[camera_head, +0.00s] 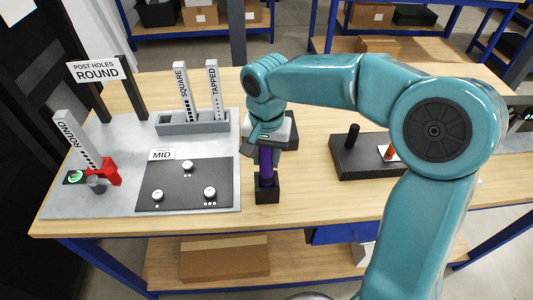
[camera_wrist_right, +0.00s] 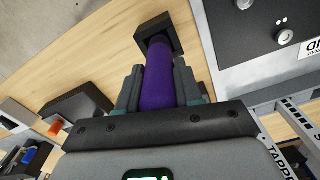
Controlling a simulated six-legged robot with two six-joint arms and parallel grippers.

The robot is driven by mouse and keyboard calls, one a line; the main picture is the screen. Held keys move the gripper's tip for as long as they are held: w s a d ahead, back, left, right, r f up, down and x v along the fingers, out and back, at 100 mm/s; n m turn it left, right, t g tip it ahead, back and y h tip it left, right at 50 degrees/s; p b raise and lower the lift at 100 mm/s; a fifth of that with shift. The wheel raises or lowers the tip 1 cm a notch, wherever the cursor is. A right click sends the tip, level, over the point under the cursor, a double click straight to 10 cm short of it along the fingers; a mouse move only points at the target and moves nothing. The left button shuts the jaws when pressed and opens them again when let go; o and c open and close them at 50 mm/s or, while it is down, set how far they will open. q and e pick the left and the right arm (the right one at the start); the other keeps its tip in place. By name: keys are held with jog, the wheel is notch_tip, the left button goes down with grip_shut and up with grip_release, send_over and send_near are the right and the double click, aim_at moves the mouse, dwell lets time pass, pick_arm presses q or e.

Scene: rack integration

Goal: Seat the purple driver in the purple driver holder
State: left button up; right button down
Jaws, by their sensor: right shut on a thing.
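The purple driver (camera_head: 266,163) stands roughly upright in my right gripper (camera_head: 265,149), which is shut on its upper part. The driver also shows in the right wrist view (camera_wrist_right: 158,80) between the two fingers (camera_wrist_right: 160,88). Its lower end meets the black square holder (camera_head: 267,190) on the table, which also shows in the right wrist view (camera_wrist_right: 158,32). The driver's tip is hidden by the holder, so I cannot tell how deep it sits. My left gripper is not in view.
Left of the holder lies a grey board with a dark MID plate (camera_head: 185,184), and a grey rack (camera_head: 193,123) with SQUARE and TAPPED posts. A red clamp (camera_head: 104,171) stands by the ROUND post. A black block (camera_head: 358,158) is to the right. Bare wood lies between.

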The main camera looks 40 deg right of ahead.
jog(key=shift+f+b, duration=0.75)
jog(key=shift+f, duration=0.25)
jog(key=c, duration=0.7)
grip_release()
jog(key=shift+o, duration=0.2)
notch_tip(320, 180, up, 16)
jog(key=shift+r+p, duration=0.2)
jog(key=shift+p, duration=0.5)
jog(key=shift+s, duration=0.1)
